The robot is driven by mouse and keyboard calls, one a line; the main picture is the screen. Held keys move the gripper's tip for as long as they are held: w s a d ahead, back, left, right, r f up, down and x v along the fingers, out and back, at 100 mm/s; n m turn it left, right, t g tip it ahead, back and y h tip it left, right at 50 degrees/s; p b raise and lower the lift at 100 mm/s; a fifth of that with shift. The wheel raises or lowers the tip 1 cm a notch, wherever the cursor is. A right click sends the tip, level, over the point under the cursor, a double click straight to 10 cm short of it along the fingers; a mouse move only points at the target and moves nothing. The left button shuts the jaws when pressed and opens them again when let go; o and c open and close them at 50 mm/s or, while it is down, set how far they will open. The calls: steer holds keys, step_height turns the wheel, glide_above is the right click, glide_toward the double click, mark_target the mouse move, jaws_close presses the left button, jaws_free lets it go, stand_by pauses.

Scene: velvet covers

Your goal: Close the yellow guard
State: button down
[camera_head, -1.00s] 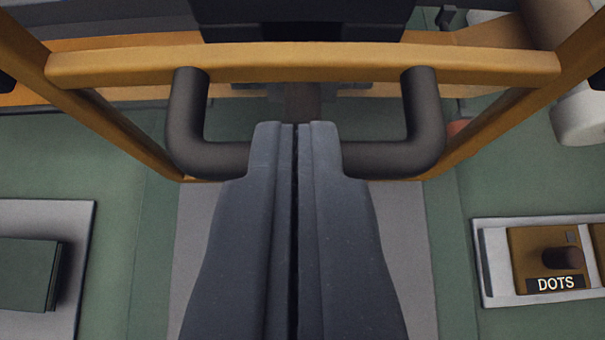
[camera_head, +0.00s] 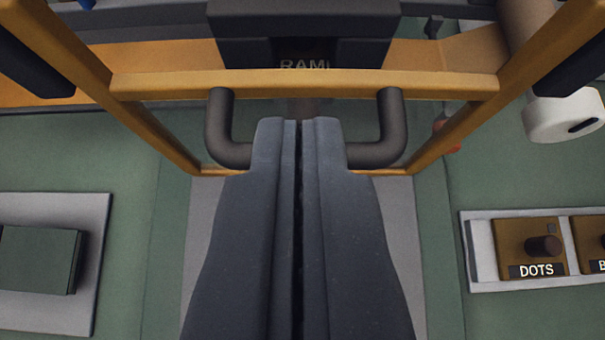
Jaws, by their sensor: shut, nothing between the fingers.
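The yellow guard (camera_head: 300,84) is an orange-yellow frame across the upper middle of the view, with side bars running up and outward. A dark U-shaped handle (camera_head: 393,125) hangs from its front bar. My gripper (camera_head: 297,125) is shut and empty. Its fingertips overlap the middle of the handle in the picture and hide that part. I cannot tell whether they touch it.
A dark block marked "RAM" (camera_head: 304,55) stands behind the guard. A panel with a "DOTS" knob (camera_head: 540,247) is at right. A dark green block (camera_head: 38,260) lies on a grey plate at left. A white roll (camera_head: 565,116) is at upper right.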

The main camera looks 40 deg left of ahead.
steer(key=v, duration=0.9)
steer(key=s+a+r+m+t+h, duration=0.1)
steer(key=s+r+m+t+h, duration=0.1)
steer(key=s+r, duration=0.3)
steer(key=s+a+r+m+t+h, duration=0.2)
steer(key=s+r, duration=0.4)
steer(key=r, duration=0.8)
steer(key=s+a+r+m+t+h, duration=0.2)
steer(key=s+r, duration=0.3)
steer(key=r, duration=0.5)
steer(key=shift+m+h, duration=0.3)
steer(key=shift+m, duration=0.3)
steer(key=shift+s+r, duration=0.1)
steer(key=shift+s, duration=0.05)
